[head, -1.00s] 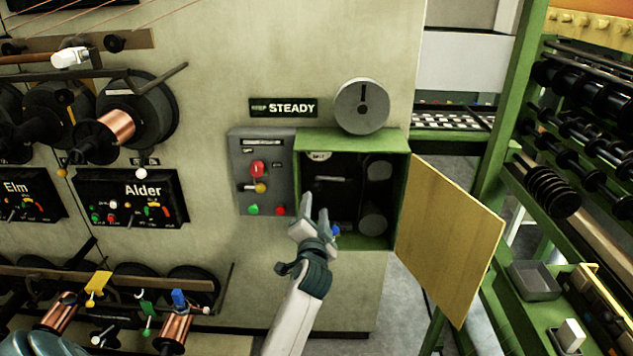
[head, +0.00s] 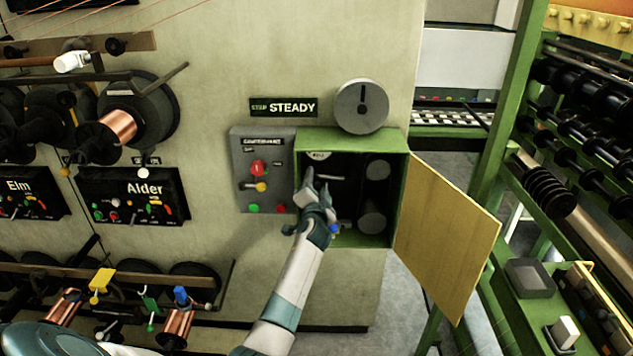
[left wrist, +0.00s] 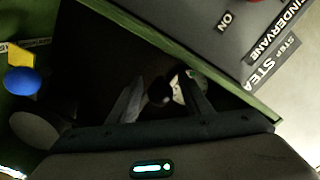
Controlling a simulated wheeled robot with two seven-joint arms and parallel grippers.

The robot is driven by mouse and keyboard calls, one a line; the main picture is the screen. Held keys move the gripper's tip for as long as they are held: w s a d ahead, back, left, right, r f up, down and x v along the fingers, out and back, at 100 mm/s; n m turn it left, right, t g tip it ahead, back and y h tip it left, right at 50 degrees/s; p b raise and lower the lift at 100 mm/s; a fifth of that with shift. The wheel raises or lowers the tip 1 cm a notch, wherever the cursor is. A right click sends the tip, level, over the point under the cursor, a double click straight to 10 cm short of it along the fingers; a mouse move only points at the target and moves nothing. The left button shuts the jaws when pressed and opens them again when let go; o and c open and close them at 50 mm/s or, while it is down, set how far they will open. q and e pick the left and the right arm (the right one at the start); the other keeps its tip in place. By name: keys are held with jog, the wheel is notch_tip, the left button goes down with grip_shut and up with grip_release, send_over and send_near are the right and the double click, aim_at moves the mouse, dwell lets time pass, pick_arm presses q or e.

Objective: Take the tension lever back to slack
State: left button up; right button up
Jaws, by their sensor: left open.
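The open green cabinet (head: 400,180) has a dark inside with a white dial plate (head: 318,155), round grey parts and a thin pale bar (head: 333,178). I cannot tell for sure whether that bar is the tension lever. My left gripper (head: 317,182) is open at the cabinet's left opening, hiding part of the inside. In the left wrist view, a dark round knob (left wrist: 160,91) shows between the open fingers, beside the white dial plate (left wrist: 187,89); contact is not clear. A blue knob (head: 334,229) sits low in the cabinet. My right gripper is not in view.
A grey panel (head: 247,180) with a red-knobbed switch is left of the cabinet. The yellow door (head: 445,235) hangs open to the right. A sign reading STEADY (head: 284,107) and a round dial (head: 361,106) are above. A green spool rack (head: 487,150) stands at right.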

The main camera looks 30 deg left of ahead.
pick_arm(q)
grip_shut()
jog(key=shift+r, duration=0.1)
dwell(0.3)
